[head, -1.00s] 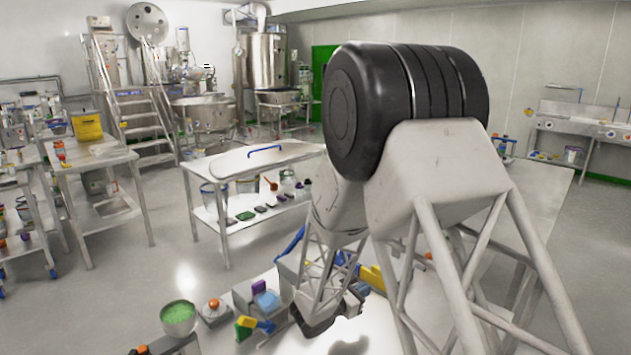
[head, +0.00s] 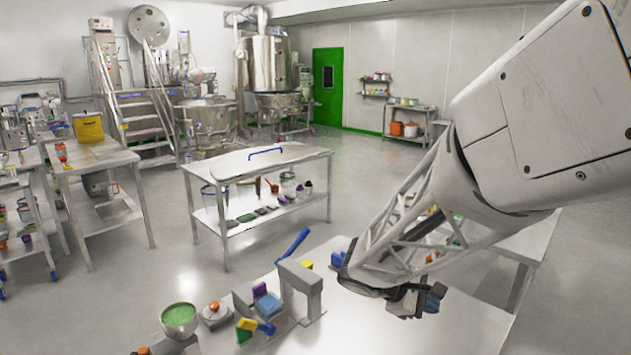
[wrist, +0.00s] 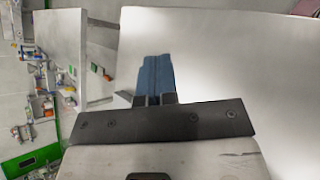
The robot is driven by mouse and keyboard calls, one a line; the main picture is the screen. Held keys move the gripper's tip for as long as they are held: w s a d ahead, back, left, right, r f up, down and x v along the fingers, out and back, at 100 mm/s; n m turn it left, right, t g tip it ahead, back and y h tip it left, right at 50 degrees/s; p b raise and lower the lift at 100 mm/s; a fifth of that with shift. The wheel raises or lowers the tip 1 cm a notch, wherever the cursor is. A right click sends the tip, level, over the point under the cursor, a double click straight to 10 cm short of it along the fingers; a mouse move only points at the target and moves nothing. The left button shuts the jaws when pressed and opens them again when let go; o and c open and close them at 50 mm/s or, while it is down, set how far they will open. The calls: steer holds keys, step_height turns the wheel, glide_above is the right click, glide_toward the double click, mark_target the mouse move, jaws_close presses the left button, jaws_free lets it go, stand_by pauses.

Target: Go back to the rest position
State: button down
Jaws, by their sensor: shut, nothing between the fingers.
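My gripper (head: 428,298) is at the lower right of the head view, above the white worktable (head: 455,325), with my arm coming down from the upper right. In the wrist view its blue fingers (wrist: 156,78) lie side by side, shut with nothing between them. Part of the gripper is dark and small in the head view.
On the table's left part stand a bowl of green granules (head: 180,318), a scale-like device with an orange knob (head: 214,311), a grey stand (head: 300,288) and a blue lever (head: 293,243). The table right of the stand is largely clear. A steel cart (head: 258,165) stands behind.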

steer(key=s+a+r+m+y, duration=0.1)
steer(key=s+r+m+y, duration=0.1)
steer(key=s, duration=0.5)
steer(key=s+a+r+m+t+y, duration=0.1)
steer(key=s+a+r+m+y, duration=0.1)
steer(key=s+m+y, duration=0.3)
steer(key=s+a+r+m+t+y, duration=0.1)
steer(key=s+a+r+m+y, duration=0.1)
steer(key=s, duration=0.8)
steer(key=shift+a+r+m+y, duration=0.2)
steer(key=shift+r+m+y, duration=0.6)
steer(key=shift+r+m, duration=0.25)
